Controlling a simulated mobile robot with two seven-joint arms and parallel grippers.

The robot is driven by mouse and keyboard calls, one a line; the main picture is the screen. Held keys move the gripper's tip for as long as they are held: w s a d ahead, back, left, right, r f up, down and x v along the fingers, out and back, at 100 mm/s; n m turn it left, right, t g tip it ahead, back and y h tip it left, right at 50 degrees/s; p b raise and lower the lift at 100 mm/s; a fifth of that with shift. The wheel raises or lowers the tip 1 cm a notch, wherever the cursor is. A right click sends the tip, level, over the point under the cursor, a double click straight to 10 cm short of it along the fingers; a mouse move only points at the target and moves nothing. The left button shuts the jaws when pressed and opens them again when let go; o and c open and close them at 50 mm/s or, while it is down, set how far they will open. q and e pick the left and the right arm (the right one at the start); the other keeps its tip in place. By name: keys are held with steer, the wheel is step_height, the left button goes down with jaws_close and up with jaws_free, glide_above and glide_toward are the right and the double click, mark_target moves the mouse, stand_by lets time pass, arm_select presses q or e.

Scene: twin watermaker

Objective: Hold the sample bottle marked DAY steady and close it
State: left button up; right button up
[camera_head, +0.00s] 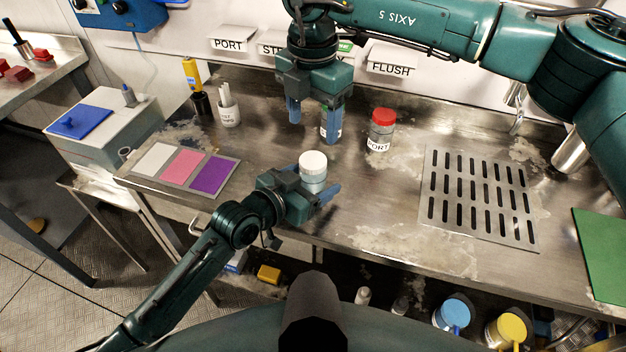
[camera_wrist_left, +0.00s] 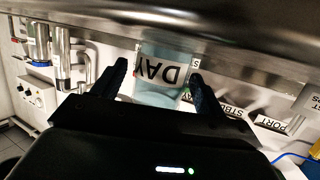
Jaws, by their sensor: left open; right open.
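The sample bottle marked DAY shows in the left wrist view (camera_wrist_left: 163,75), its label in clear sight between the two dark fingers. In the head view, the bottle (camera_head: 313,180) stands at the front of the steel bench with a white cap (camera_head: 313,160) on top; I cannot tell if the cap is tight. My left gripper (camera_head: 318,187) is open with its fingers on either side of the bottle, low down. My right gripper (camera_head: 314,122) is open and points down, behind and above the DAY bottle. Another bottle (camera_head: 331,128) is partly hidden by its fingers.
A red-capped PORT bottle (camera_head: 380,132) stands right of my right gripper. A slotted drain plate (camera_head: 478,195) lies further right. A colour-patch tray (camera_head: 185,168), a white cup (camera_head: 228,112) and a yellow-topped dark holder (camera_head: 195,85) are at the left. The front middle bench is clear.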

arm_select(q)
steer(key=shift+w+d, duration=0.1)
jaws_close()
arm_select(e)
steer(key=n, duration=1.7)
steer(key=shift+n, duration=0.3)
steer(key=n, duration=1.4)
